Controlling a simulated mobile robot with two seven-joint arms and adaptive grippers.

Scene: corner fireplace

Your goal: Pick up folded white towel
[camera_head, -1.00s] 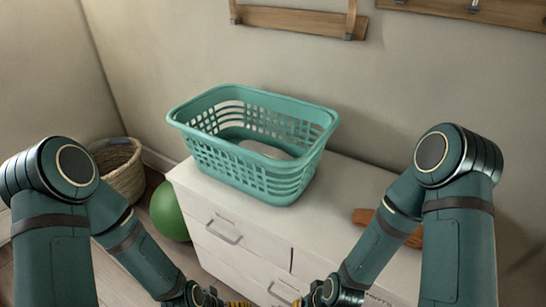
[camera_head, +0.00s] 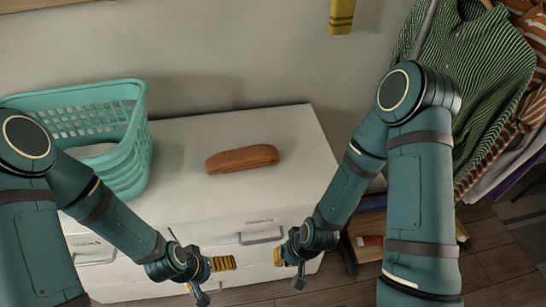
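I cannot make out a folded white towel for certain. A pale patch (camera_head: 93,151) shows inside the teal laundry basket (camera_head: 128,158) at the left; it may be a towel or the basket's floor. The basket stands on the white dresser (camera_head: 185,150), its left part cut off by the frame and my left arm. My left gripper (camera_head: 222,264) hangs low in front of the dresser drawers, with yellow pads and nothing seen in it. My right gripper (camera_head: 279,257) faces it from the right, also with nothing seen in it. How far their fingers are apart is unclear.
A brown-orange rolled item (camera_head: 242,159) lies on the dresser top, with bare room around it. Striped clothes (camera_head: 470,65) hang at the right above a low wooden shelf (camera_head: 368,228). A yellow cloth (camera_head: 342,15) hangs on the wall.

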